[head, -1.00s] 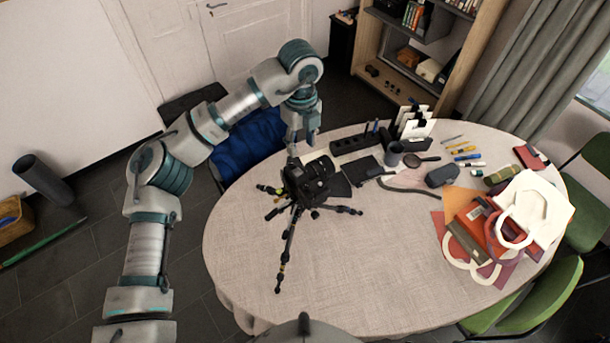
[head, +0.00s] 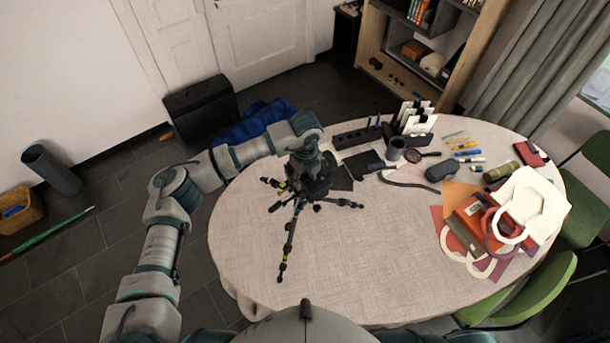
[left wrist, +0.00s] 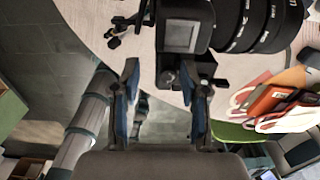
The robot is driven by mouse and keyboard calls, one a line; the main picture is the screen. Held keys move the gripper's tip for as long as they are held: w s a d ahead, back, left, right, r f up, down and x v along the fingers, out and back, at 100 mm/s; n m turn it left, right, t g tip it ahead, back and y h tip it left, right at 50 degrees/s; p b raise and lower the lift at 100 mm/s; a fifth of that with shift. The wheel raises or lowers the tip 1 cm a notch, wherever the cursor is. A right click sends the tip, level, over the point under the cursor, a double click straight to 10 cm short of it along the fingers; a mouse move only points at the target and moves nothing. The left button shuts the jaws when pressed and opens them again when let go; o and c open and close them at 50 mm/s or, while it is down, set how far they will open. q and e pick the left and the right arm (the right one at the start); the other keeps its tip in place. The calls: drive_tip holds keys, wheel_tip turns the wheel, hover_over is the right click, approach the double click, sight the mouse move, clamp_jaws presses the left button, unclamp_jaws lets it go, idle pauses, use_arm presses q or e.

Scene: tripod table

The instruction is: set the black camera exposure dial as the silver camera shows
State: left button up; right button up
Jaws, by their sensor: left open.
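The black camera (head: 320,188) sits on a small tripod (head: 290,235) on the table, mostly hidden in the head view under my left arm. In the left wrist view the camera body (left wrist: 185,35) shows a grey screen, with its large lens (left wrist: 262,22) to the right. My left gripper (left wrist: 161,78) is open and empty, its two fingers pointing toward the camera body. In the head view my left gripper (head: 308,172) is right at the camera; contact cannot be told. The exposure dial is not discernible. No silver camera is recognizable. My right gripper is not in view.
The round table (head: 370,270) is bare at the front. A black organizer (head: 358,137), a mug (head: 396,149), a magnifier (head: 420,156) and a grey case (head: 440,172) lie behind and right of the camera. A white bag (head: 530,205) and books (head: 470,222) are at right.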

use_arm(q)
drive_tip(key=shift+d, duration=0.75)
drive_tip(key=shift+c, duration=0.5)
drive_tip(key=shift+d, duration=0.35)
clamp_jaws()
drive_tip(key=shift+s+a, duration=0.1)
drive_tip(key=shift+a, duration=0.45)
drive_tip(key=shift+d, duration=0.1)
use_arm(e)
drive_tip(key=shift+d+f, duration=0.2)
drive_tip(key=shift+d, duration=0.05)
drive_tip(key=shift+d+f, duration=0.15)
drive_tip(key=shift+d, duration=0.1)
